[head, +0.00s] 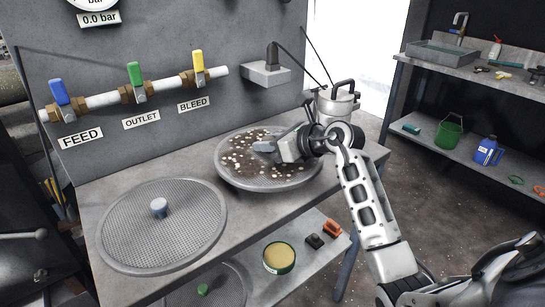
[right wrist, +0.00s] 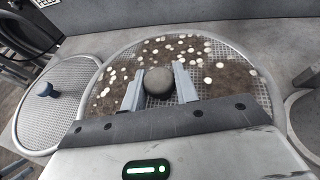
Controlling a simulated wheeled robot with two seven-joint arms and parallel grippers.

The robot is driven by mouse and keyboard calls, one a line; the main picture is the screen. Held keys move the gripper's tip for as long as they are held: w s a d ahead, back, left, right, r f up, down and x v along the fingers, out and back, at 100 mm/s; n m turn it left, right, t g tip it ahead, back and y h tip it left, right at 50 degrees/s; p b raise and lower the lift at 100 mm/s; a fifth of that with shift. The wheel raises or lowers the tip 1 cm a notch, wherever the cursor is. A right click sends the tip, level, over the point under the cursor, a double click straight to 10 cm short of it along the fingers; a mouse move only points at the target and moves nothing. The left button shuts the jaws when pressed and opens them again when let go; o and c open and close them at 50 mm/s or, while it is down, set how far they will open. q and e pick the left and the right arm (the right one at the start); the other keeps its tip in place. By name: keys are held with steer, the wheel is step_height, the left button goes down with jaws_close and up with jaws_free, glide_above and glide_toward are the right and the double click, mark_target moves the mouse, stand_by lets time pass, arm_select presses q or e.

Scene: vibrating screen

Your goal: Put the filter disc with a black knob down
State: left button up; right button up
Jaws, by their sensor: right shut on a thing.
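The filter disc with a black knob (head: 240,172) is a round mesh disc with a metal rim, covered in brown dirt and pale spots. It is over the right part of the grey bench top; I cannot tell whether it touches the bench. My right gripper (head: 268,147) is above its middle. In the right wrist view the dark round knob (right wrist: 158,83) sits between the two fingers, which are shut on it. The disc's dirty mesh (right wrist: 216,62) spreads around them. My left gripper is not in view.
A clean mesh disc with a grey-blue knob (head: 125,232) lies on the bench's left part. A metal canister (head: 338,108) stands at the back right corner. Pipes with blue, green and yellow valves (head: 135,75) run along the back panel. A lower shelf (head: 312,262) holds a round tin (head: 279,258).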

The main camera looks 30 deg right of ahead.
mark_target(313, 166)
steer(key=shift+w+d+f, duration=0.2)
steer(key=shift+d+f, duration=0.15)
steer(key=shift+d, duration=0.05)
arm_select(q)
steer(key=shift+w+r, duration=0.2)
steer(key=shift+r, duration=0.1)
arm_select(e)
steer(key=shift+d+f, duration=0.15)
steer(key=shift+f, duration=0.75)
steer(key=shift+d+f, duration=0.1)
steer(key=shift+f, duration=0.8)
steer(key=o, duration=0.9)
steer(key=shift+f, duration=0.1)
steer(key=shift+o, duration=0.2)
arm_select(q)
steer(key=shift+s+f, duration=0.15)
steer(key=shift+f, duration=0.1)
arm_select(e)
steer(key=v, duration=1.2)
steer(key=shift+a, duration=0.1)
